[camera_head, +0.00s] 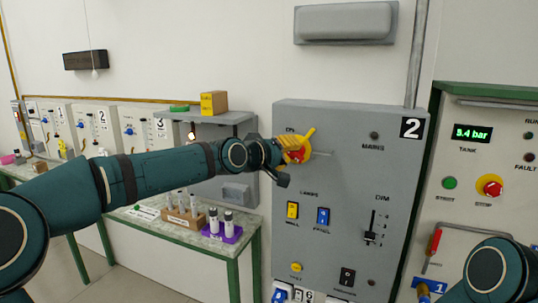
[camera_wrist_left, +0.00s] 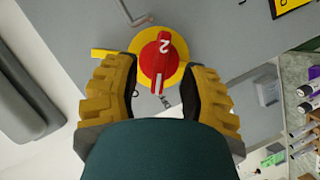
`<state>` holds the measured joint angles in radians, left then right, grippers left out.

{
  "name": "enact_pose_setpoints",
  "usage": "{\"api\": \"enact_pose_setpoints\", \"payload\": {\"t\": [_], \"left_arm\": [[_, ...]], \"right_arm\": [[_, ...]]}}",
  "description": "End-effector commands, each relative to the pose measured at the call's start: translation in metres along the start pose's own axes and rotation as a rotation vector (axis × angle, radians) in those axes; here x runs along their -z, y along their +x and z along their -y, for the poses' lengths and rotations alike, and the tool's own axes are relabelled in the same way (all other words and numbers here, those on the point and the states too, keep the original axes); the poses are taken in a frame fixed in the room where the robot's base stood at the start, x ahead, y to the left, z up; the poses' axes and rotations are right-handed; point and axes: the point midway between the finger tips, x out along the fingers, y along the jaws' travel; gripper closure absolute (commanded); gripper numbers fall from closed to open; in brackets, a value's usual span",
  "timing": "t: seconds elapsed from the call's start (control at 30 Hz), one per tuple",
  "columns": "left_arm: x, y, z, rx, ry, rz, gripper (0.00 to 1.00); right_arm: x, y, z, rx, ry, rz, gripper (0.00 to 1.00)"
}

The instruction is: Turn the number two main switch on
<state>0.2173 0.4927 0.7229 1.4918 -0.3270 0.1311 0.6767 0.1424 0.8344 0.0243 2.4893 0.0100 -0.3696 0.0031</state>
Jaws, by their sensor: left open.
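The number two main switch is a red knob on a yellow disc, and it sits at the upper left of the grey panel (camera_head: 335,225) marked 2. In the head view the switch (camera_head: 297,156) is partly covered by my left gripper (camera_head: 284,158). In the left wrist view the red knob (camera_wrist_left: 160,62) carries a white 2 and a white line. My left gripper (camera_wrist_left: 158,78) is open, with one yellow finger on each side of the knob; I cannot tell whether they touch it. The lamp (camera_head: 374,135) above MAINS looks dark.
A bench (camera_head: 235,246) with vials is at left.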

Motion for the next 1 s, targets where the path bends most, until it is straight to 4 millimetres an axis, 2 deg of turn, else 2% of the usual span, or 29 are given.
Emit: {"api": "enact_pose_setpoints", "payload": {"t": [0.03, 0.2, 0.5, 0.7, 1.0], "left_arm": [[0.001, -0.010, 0.001, 0.003, 0.001, -0.003, 0.58], [0.001, -0.036, 0.001, 0.003, 0.000, -0.004, 0.58], [0.000, -0.071, 0.001, 0.003, 0.000, -0.002, 0.58], [0.001, -0.087, 0.001, 0.001, -0.001, -0.003, 0.58], [0.000, -0.098, 0.000, 0.000, 0.001, -0.001, 0.58]], "right_arm": [[0.000, 0.000, 0.000, 0.000, 0.000, 0.000, 0.53], [0.000, 0.000, 0.000, 0.000, 0.000, 0.000, 0.53], [0.000, 0.000, 0.000, 0.000, 0.000, 0.000, 0.53], [0.000, 0.000, 0.000, 0.000, 0.000, 0.000, 0.53], [0.000, 0.000, 0.000, 0.000, 0.000, 0.000, 0.53]]}}
